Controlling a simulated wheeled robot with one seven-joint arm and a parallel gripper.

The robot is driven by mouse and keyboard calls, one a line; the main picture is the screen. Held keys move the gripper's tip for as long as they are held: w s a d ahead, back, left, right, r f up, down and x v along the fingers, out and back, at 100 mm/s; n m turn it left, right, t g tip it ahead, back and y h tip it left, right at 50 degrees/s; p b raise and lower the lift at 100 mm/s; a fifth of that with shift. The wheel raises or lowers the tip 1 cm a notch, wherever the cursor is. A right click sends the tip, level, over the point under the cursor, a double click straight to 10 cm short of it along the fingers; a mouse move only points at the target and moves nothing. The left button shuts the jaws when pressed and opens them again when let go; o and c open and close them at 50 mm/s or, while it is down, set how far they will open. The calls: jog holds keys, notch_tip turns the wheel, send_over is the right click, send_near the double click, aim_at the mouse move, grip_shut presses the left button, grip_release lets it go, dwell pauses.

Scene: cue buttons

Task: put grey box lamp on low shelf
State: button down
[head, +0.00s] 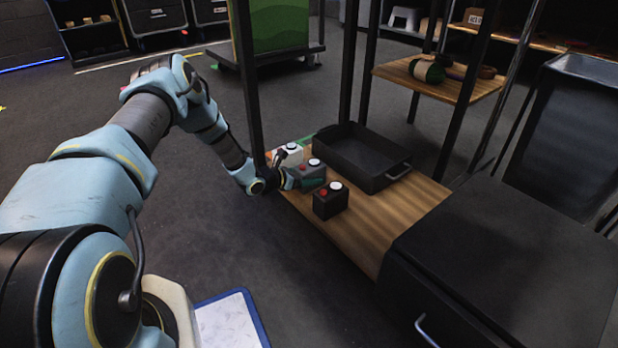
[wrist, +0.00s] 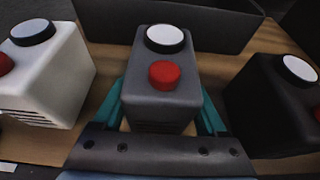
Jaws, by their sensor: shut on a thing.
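The grey box lamp (head: 312,172) has a white round top and a red button, and stands on or just above the wooden low shelf (head: 370,228). I cannot tell whether its base touches the wood. My gripper (head: 300,182) is shut on it. In the wrist view the grey box lamp (wrist: 160,85) sits upright between the teal fingers of my gripper (wrist: 163,112). Its lower part is hidden by the gripper body.
A white box lamp (head: 287,153) stands to its left and a black box lamp (head: 330,201) to its right, both close by. A black tray (head: 362,160) lies behind them. Dark shelf posts (head: 244,80) rise near my arm. The shelf's front right is clear.

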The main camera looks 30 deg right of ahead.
jog(key=shift+f, duration=0.1)
grip_release()
